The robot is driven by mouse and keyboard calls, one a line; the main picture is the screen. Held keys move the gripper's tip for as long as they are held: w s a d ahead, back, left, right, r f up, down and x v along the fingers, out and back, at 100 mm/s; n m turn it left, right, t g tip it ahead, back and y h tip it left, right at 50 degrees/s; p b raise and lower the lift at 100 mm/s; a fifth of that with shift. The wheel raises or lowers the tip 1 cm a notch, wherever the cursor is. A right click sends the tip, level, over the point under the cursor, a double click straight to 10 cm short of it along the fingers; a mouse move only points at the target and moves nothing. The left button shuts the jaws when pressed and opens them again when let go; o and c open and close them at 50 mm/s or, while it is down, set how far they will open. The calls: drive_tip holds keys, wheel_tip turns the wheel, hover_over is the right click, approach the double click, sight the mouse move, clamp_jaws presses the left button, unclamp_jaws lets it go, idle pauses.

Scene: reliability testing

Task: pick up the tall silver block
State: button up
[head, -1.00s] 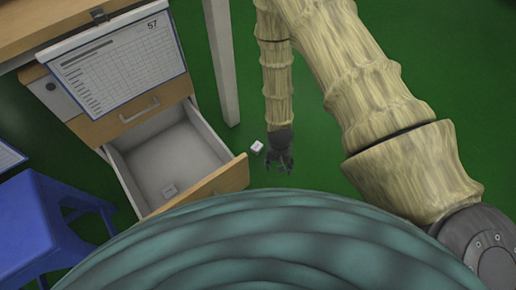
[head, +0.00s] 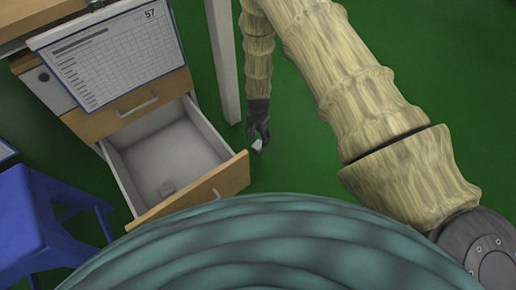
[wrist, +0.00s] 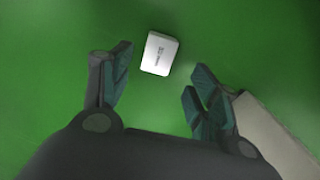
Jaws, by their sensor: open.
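A small silver-white block (head: 257,145) with dark print is on the green floor, to the right of the open drawer. It also shows in the wrist view (wrist: 159,53), slightly turned, just past the fingertips and between their lines. Its height is hard to judge from above. My gripper (head: 258,134) points down at it with the fingers apart. In the wrist view my gripper (wrist: 158,72) is open and empty, with the block nearer the left finger. I cannot tell whether any finger touches it.
A pale table leg (head: 222,62) stands close beside my gripper and shows at the right of the wrist view (wrist: 275,138). A blue stool (head: 28,220) stands at left. Floor right of the block is clear.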

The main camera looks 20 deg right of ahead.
sight(258, 145)
drive_tip(key=shift+s+a+f+b, duration=0.1)
drive_tip(key=shift+s+f+b, duration=0.1)
drive_tip(key=shift+f+b, duration=0.95)
drive_tip(key=shift+s+a+f+b, duration=0.15)
drive_tip(key=shift+f+b, duration=0.6)
drive_tip(key=shift+f, duration=0.7)
drive_tip(key=shift+d, duration=0.1)
drive_tip(key=c, duration=1.2)
